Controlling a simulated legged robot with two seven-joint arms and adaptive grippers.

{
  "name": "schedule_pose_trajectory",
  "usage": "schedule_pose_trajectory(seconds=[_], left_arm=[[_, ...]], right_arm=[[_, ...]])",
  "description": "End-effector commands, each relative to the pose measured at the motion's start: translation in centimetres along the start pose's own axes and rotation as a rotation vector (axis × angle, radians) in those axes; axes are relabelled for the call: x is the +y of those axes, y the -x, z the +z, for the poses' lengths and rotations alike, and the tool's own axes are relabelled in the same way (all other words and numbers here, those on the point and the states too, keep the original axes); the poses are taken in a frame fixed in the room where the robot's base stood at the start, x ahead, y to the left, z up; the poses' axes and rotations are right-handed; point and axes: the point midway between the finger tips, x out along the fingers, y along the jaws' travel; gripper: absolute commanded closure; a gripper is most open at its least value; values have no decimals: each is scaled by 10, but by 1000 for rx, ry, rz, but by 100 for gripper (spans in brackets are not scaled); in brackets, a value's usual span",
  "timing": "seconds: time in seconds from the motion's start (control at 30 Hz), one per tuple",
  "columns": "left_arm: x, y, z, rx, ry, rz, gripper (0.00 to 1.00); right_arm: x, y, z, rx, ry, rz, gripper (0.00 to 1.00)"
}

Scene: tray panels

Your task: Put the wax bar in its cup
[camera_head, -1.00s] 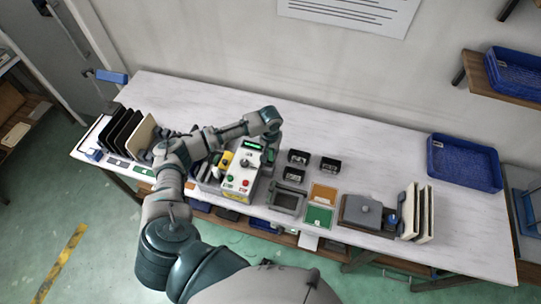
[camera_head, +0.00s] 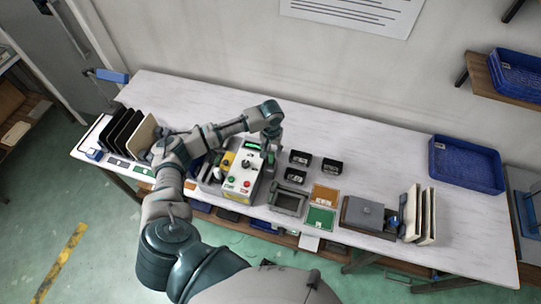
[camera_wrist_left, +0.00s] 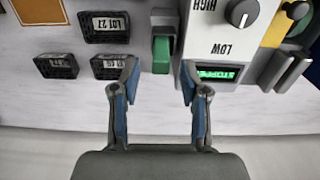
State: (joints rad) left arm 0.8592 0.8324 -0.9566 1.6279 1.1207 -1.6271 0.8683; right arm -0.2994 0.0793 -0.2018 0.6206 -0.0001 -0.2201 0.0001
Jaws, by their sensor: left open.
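A green bar (camera_wrist_left: 161,52), which looks like the wax bar, shows in the left wrist view beside the control box, with a grey block-like part (camera_wrist_left: 164,17) at its far end. I cannot tell whether that grey part is the cup. My left gripper (camera_wrist_left: 155,82) is open and empty, its two fingers pointing towards the green bar, which lies ahead of the gap between them. My right gripper is not in view.
The control box (camera_head: 242,176) with knob and green display is close beside the gripper. Several small black labelled bins (camera_head: 331,166) stand to the right. Orange and green trays (camera_head: 320,218), upright panels (camera_head: 428,215) and a blue basket (camera_head: 465,165) are farther right. The table's back strip is clear.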

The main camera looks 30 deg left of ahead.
Motion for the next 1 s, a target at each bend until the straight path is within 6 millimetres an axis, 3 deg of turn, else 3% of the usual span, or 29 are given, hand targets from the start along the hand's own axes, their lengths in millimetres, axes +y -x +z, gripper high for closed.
schedule_pose_trajectory(seconds=[0.2,0.37,0.73,1.0], left_arm=[[-3,46,-1,2,2,2,55],[-3,65,-1,0,2,3,55],[0,70,0,-1,1,0,55],[0,68,1,-1,-3,2,55]], right_arm=[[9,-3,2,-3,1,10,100],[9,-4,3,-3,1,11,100],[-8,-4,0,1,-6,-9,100],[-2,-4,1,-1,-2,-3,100]])
